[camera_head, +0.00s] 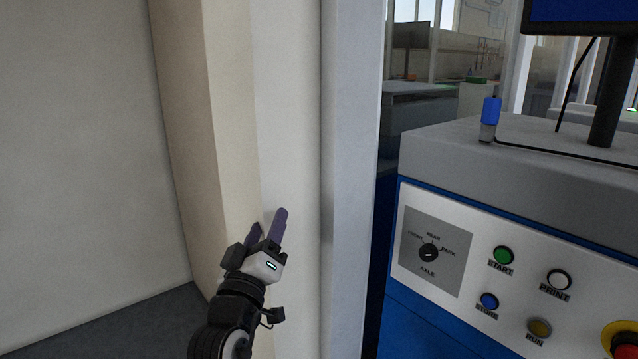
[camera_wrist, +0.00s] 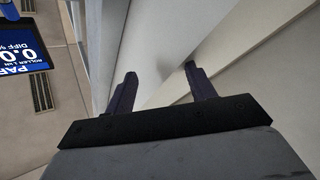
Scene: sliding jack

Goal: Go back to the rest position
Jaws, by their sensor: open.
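My gripper (camera_head: 268,230) is in the lower middle of the head view, in front of a cream wall edge and pillar. Its two dark purple fingers point up and are apart. In the wrist view my gripper (camera_wrist: 160,88) shows both fingers spread with nothing between them. The pale wall surface lies beyond the fingertips. I cannot tell whether the fingers touch it.
A control console (camera_head: 500,270) with an axle dial (camera_head: 428,252), several buttons and a blue-capped object (camera_head: 490,118) stands at the right. A grey-white post (camera_head: 350,180) stands between it and my gripper. A screen (camera_wrist: 22,48) shows in the wrist view.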

